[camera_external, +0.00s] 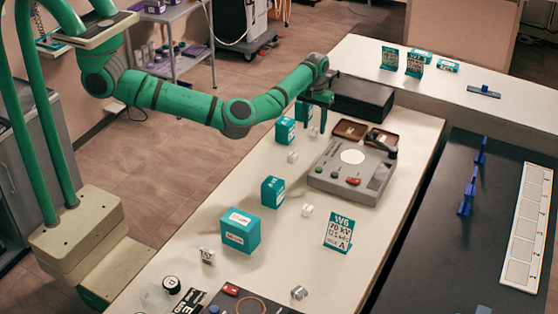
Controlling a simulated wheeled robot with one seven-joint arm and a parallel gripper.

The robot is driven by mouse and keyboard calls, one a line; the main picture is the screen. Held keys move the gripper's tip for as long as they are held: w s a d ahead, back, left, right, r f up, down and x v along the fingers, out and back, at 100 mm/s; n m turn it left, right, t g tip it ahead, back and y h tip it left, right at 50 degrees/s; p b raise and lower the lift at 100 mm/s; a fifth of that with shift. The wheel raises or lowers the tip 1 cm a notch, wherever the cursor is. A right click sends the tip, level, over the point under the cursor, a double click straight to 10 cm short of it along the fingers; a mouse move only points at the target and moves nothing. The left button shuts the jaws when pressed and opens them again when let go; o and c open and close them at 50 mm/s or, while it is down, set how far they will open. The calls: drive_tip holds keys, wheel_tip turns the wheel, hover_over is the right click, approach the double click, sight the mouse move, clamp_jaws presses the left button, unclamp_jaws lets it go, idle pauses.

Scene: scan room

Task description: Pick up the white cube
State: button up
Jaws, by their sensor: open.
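Several small whitish pieces lie on the white counter (262,270), and I cannot tell for sure which one is the white cube. One pale block (292,157) is left of the grey device, another (307,211) is nearer the middle, and a third piece with dark marks (207,256) is at the front left. My gripper (316,128) is open and points down over the far part of the counter, behind the nearest pale block. A small pale piece (313,132) shows just at its fingertips; whether it is between them is unclear.
A grey device with a round white disc (353,158) stands right of my gripper. A black box (362,98) and brown trays (350,129) are behind it. Teal boxes (240,232) line the left side, and a teal sign (338,232) stands at the right edge.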

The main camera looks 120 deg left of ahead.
drive_tip(key=shift+f, duration=0.7)
drive_tip(key=c, duration=1.1)
drive_tip(key=shift+r, duration=0.1)
drive_tip(key=shift+c, duration=0.2)
drive_tip(key=shift+r, duration=0.5)
wheel_tip(320, 180, up, 2)
drive_tip(key=shift+r, duration=0.15)
drive_tip(key=s+d+r, duration=0.8)
drive_tip(key=d+r, duration=0.1)
drive_tip(key=shift+s, duration=0.3)
drive_tip(key=shift+s+d+r, duration=0.3)
drive_tip(key=shift+s+d, duration=0.25)
